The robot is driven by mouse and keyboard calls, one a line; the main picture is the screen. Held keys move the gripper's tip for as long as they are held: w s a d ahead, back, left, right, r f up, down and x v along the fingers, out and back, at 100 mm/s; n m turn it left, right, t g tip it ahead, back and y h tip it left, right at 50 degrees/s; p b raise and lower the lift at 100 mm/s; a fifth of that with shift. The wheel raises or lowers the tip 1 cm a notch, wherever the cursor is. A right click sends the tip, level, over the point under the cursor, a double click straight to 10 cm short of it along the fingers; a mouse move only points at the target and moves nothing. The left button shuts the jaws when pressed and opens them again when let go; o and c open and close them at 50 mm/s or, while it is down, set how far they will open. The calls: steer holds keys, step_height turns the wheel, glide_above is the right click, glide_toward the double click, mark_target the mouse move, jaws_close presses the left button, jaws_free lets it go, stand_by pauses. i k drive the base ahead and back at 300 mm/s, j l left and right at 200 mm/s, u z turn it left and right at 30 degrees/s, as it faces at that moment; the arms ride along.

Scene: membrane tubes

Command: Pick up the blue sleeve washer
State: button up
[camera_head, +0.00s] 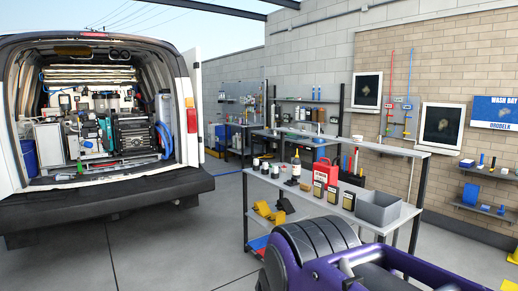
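I cannot single out the blue sleeve washer with certainty. Several small blue things stand on the wall shelves at the far right, among them a blue block (470,194), a low blue piece (485,208) and a small upright blue piece (501,210). A slim blue upright piece (481,160) stands on the shelf above them. They are too small to tell their exact shape. My gripper does not show clearly in this view. A dark ribbed and purple body at the bottom right hides part of the floor and the table's front.
A grey table (340,207) stands ahead with bottles, a red box (325,172), dark boxes and a grey bin (378,208). Yellow pieces lie on its lower shelf. An open van (95,190) stands at the left. The floor (170,250) between van and table is clear.

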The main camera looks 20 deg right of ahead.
mark_target(481, 161)
steer(key=z, duration=2.15)
steer(key=i+l+z, duration=0.25)
steer(key=i, duration=0.65)
steer(key=i+j+z, duration=0.1)
steer(key=i+z, duration=0.2)
steer(key=i, duration=0.6)
steer(key=i+u, duration=0.1)
steer(key=i, duration=1.65)
steer(key=i+u, duration=0.15)
steer(key=i, duration=0.75)
steer(key=i+l+u, duration=0.1)
steer(key=i, duration=0.75)
